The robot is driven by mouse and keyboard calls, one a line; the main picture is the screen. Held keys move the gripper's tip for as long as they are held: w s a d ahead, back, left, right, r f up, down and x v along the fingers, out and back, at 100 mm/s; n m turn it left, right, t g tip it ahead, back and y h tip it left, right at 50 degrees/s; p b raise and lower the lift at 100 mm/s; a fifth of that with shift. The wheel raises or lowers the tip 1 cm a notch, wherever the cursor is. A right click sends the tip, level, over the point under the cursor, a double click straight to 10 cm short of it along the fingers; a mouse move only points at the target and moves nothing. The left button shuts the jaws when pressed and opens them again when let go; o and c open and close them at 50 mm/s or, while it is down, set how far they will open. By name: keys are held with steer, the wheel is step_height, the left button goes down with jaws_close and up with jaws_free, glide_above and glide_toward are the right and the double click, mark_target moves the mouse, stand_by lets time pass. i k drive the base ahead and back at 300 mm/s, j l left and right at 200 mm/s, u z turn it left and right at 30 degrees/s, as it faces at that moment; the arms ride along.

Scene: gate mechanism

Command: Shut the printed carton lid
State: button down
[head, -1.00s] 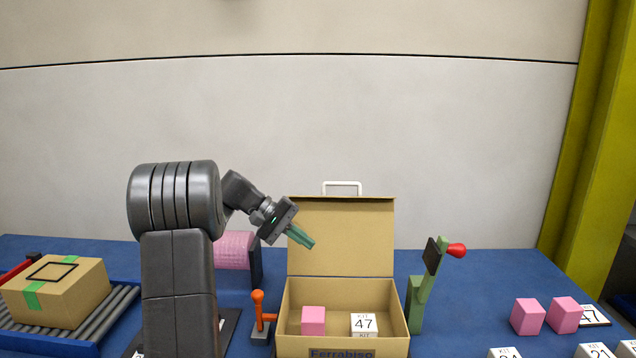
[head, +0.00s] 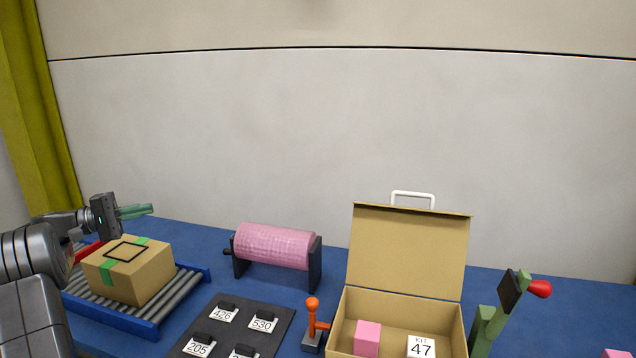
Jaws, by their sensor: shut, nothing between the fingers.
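The printed carton (head: 453,331) stands open on the blue table at the right of the head view, its near side cut off by the frame's bottom edge. Its lid (head: 408,249) stands upright at the back, with a white handle (head: 413,195) at the top. Inside the carton are a pink block (head: 367,338) and a white box marked KIT 47 (head: 421,346). My gripper (head: 150,210) is at the far left, shut and empty, above a taped brown box and well away from the lid.
The taped box (head: 128,270) sits on a roller conveyor (head: 165,305). A pink roll (head: 274,246) on a stand is behind a dark mat (head: 245,330) with numbered tags. An orange-handled lever (head: 312,322) stands left of the carton, and a green post with red knob (head: 486,325) right.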

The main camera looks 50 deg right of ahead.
mark_target(421, 252)
steer(key=i+u, duration=0.15)
steer(key=u, duration=1.2)
steer(key=l, duration=0.15)
steer(key=l+z, duration=0.1)
steer(key=z, duration=0.35)
steer(key=l+z, duration=0.1)
steer(key=z, duration=0.75)
steer(key=i+l+z, duration=0.1)
steer(key=z, duration=0.35)
steer(key=l+z, duration=0.1)
steer(key=z, duration=0.35)
steer(key=i+z, duration=0.1)
steer(key=z, duration=0.75)
steer(key=i, duration=0.05)
